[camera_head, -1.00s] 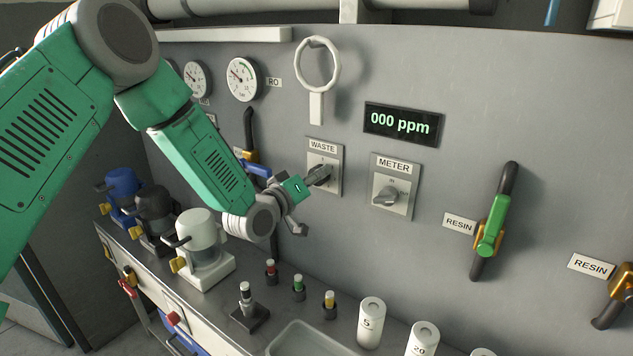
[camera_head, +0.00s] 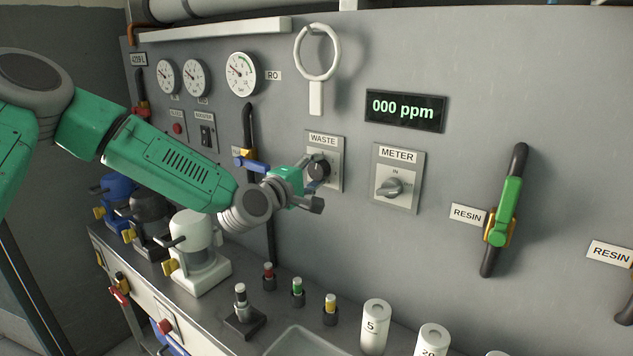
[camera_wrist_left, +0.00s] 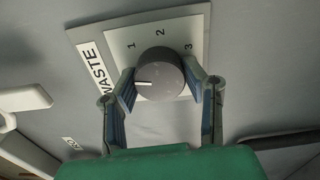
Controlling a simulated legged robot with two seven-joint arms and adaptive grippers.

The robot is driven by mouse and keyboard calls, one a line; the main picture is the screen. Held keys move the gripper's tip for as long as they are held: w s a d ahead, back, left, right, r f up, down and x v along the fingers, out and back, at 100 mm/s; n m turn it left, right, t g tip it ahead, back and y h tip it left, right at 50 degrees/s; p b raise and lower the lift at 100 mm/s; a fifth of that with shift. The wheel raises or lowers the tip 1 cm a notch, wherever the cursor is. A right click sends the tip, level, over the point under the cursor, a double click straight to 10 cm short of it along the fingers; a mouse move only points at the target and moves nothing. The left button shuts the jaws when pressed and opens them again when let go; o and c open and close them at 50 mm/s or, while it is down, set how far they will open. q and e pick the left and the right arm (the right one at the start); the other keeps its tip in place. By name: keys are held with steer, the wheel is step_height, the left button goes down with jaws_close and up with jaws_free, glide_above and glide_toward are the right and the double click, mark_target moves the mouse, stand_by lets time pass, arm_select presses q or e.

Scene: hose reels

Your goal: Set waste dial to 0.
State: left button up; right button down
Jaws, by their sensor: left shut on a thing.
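The grey waste dial (camera_head: 319,171) sits on its plate, under the WASTE label, on the grey wall panel. In the left wrist view the round knob (camera_wrist_left: 160,76) has a white pointer line at its left side, pointing left. The numbers 1, 2 and 3 show above it; no 0 is visible, and the left finger covers part of the plate. My left gripper (camera_head: 318,187) is at the dial. In the wrist view its fingers (camera_wrist_left: 160,88) are shut on the knob, one on each side. My right gripper is not in view.
The meter dial (camera_head: 389,187) is just right of the waste plate, below a display (camera_head: 404,109) reading 000 ppm. A white ring handle (camera_head: 317,55) hangs above. A blue-handled valve (camera_head: 250,163) is left. Bottles and cylinders stand on the counter (camera_head: 205,300) below.

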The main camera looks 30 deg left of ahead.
arm_select(q)
steer(key=shift+a+n+b, duration=0.25)
steer(key=shift+n+b, duration=0.6)
steer(key=shift+n, duration=0.35)
steer(key=o, duration=0.9)
steer(key=shift+o, duration=1.1)
steer(key=shift+w+f, duration=0.1)
steer(key=shift+f, duration=0.1)
steer(key=shift+a, duration=0.1)
